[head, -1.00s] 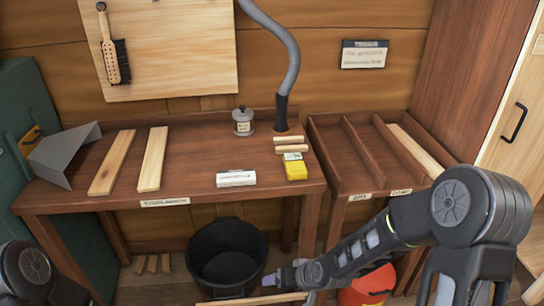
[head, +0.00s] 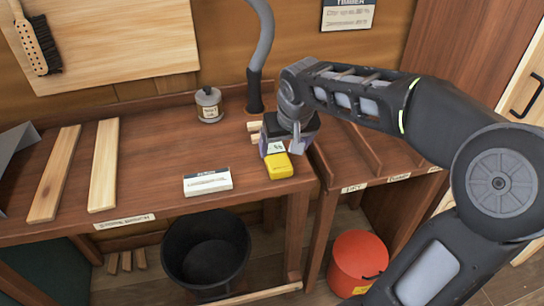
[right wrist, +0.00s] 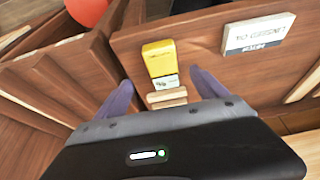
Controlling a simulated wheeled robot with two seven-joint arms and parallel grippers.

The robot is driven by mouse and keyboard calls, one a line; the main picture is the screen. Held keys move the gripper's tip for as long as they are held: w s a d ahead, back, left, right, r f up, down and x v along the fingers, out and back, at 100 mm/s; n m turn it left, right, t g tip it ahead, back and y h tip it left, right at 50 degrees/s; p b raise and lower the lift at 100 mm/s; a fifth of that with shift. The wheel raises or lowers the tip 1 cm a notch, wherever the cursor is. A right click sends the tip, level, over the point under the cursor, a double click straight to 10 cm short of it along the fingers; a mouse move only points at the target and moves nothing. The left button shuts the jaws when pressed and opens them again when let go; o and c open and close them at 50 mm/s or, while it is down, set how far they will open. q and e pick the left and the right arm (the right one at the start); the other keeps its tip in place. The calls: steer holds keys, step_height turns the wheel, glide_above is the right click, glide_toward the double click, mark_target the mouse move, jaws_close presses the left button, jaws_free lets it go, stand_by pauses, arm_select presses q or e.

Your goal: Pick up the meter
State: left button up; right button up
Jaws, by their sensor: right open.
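The meter (head: 278,165) is a small yellow block with a pale display end. It lies on the brown bench near its front right corner. In the right wrist view the meter (right wrist: 158,60) sits ahead of the jaws, with its pale end nearer to me. My right gripper (head: 286,136) is above the bench, just behind the meter. Its two purplish fingers (right wrist: 162,92) are spread apart with nothing held between them. Part of the meter's pale end is close to the gripper in the head view. My left gripper is out of view.
Small wood blocks (right wrist: 167,98) lie just behind the meter. A white label box (head: 208,182) stands to its left. A glass jar (head: 209,104) and a grey hose (head: 256,85) are farther back. A divided timber rack (head: 345,160) adjoins on the right. The middle of the bench is clear.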

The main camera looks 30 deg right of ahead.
mark_target(278, 160)
steer(key=shift+w+f, duration=0.15)
steer(key=shift+x, duration=1.25)
steer(key=shift+p+x, duration=0.4)
steer(key=shift+x, duration=2.2)
steer(key=shift+a, duration=0.1)
steer(key=c, duration=1.6)
step_height(278, 160, up, 10)
steer(key=shift+r, duration=0.1)
